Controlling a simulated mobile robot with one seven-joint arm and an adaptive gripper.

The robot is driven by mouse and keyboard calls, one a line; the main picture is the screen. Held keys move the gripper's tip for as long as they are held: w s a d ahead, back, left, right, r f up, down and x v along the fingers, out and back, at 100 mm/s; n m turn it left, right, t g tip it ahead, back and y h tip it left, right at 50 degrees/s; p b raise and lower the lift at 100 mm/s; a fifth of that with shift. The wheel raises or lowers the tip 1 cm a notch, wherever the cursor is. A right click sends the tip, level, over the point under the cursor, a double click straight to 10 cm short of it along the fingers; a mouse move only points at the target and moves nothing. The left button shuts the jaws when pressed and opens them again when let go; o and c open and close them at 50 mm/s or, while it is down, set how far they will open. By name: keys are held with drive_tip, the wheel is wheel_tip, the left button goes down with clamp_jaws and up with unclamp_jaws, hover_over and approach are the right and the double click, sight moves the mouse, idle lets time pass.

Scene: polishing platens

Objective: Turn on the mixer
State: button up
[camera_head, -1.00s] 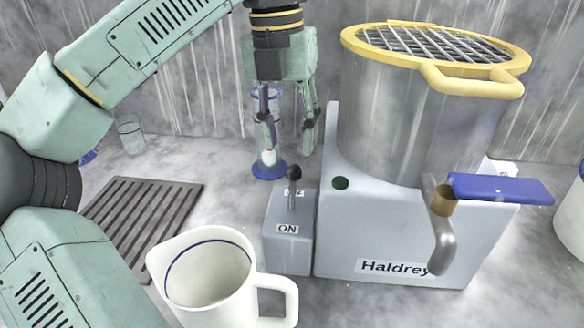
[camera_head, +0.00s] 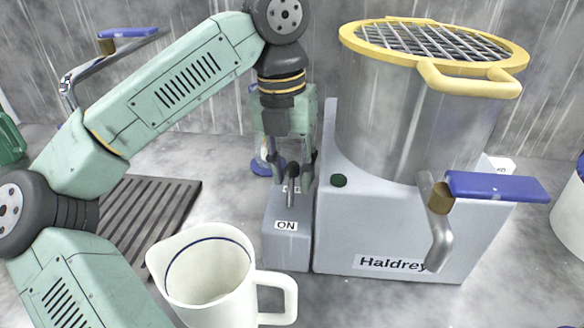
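The mixer (camera_head: 400,232) is a grey block labelled "Haldrey" with a steel bowl (camera_head: 385,120) and a yellow-rimmed grid lid (camera_head: 435,45) on top. A switch box (camera_head: 287,245) stands at its left, with an "ON" label on the near side and a partly hidden label on the far side. Its lever (camera_head: 292,180) has a dark ball knob. My gripper (camera_head: 294,178) points down over the box, its fingers apart on either side of the lever. I cannot tell whether a finger touches the lever.
A white jug (camera_head: 205,285) stands close in front of the switch box, to the left. A slatted dark mat (camera_head: 165,200) lies at left. A glass cylinder with a blue base (camera_head: 262,168) is behind my gripper. A blue-handled tap (camera_head: 495,187) juts from the mixer's front right.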

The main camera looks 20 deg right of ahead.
clamp_jaws()
idle(0.4)
